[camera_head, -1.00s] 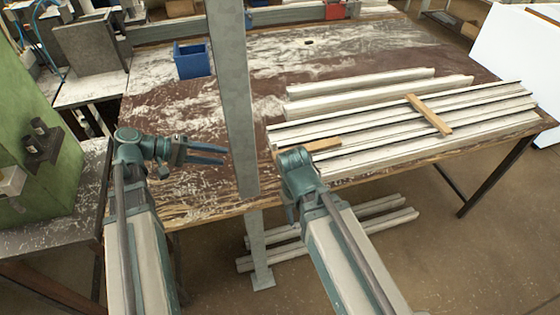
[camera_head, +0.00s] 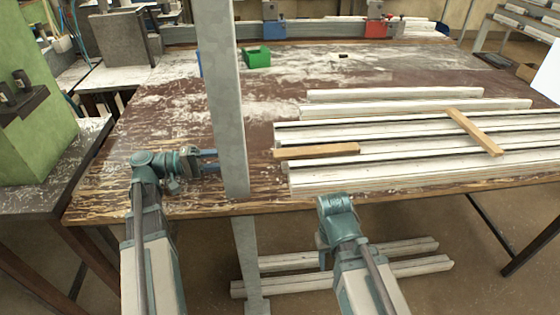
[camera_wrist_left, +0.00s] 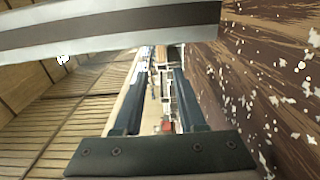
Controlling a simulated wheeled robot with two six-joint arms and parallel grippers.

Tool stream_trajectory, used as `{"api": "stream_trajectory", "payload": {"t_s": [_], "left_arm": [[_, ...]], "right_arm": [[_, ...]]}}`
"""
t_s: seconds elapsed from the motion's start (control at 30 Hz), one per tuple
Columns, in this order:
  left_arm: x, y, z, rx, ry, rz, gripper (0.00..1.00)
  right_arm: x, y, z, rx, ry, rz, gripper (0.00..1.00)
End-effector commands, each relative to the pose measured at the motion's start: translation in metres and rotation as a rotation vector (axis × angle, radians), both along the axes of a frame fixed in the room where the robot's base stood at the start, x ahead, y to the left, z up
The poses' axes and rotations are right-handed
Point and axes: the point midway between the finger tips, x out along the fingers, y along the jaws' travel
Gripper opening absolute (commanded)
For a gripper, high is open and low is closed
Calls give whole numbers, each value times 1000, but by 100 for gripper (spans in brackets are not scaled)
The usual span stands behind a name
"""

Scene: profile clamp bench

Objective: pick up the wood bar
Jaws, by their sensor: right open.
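One wood bar (camera_head: 317,151) lies at the left end, along the profiles. The other wood bar (camera_head: 474,132) lies crosswise farther right. My left gripper (camera_head: 210,160) is left of the bars, over the bench edge, its tips partly hidden by the grey post. In the left wrist view its two fingers (camera_wrist_left: 161,75) are apart with nothing between them. My right gripper (camera_head: 323,258) is in front of the bench, below the profiles, its fingers hardly visible. No wood bar is recognisable in the left wrist view.
The grey upright post (camera_head: 222,100) stands between my left gripper and the bars. Pale profiles (camera_head: 400,160) cover the bench's right side; more profiles (camera_head: 340,265) lie below. A green box (camera_head: 257,57) and a red clamp (camera_head: 377,28) are at the back.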

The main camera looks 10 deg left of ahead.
Motion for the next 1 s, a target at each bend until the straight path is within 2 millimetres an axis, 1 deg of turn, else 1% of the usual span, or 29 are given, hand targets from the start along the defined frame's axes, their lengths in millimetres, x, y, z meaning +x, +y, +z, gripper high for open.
{"api": "stream_trajectory", "payload": {"t_s": [0.13,0.23,0.7,0.83,1.0], "left_arm": [[1,-3,1,0,0,-1,40],[3,-11,1,0,0,-1,40],[22,-71,0,1,0,-2,40],[26,-83,0,1,0,-2,40],[29,-93,0,1,0,-1,40]], "right_arm": [[0,0,1,0,0,0,50],[0,0,1,0,0,0,50],[0,0,1,0,0,0,50],[0,0,1,0,0,0,50],[0,0,1,0,0,0,50]]}}
